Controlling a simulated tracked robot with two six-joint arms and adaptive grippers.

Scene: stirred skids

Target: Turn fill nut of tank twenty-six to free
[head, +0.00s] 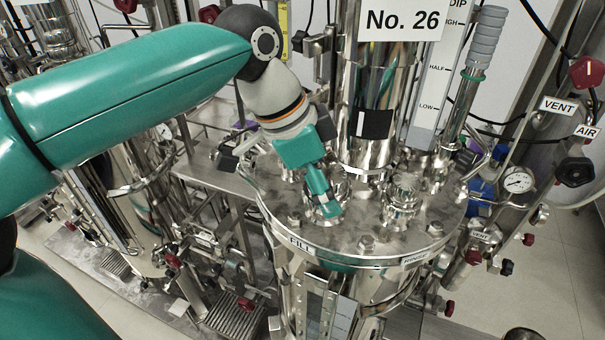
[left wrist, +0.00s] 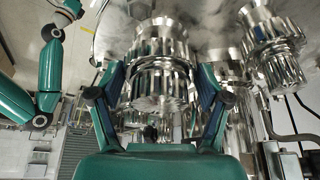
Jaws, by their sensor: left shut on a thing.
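Tank No. 26 has a round steel lid (head: 365,238) with a FILL label (head: 302,246) on its front left rim and its number plate (head: 402,19) above. My left gripper (head: 325,203) points down onto the fitting behind the FILL label and partly hides it in the head view. In the left wrist view the ribbed steel fill nut (left wrist: 160,83) sits between the two fingers of my left gripper (left wrist: 161,95), which is shut on it. Whether the nut is tight or loose cannot be told. My right gripper is not in view.
A second ribbed fitting (head: 402,197) stands to the right on the lid, and also shows in the left wrist view (left wrist: 270,40). A tall steel column (head: 372,125) rises behind the nut. A dip gauge (head: 440,75), VENT and AIR valves and a pressure gauge (head: 518,182) lie to the right.

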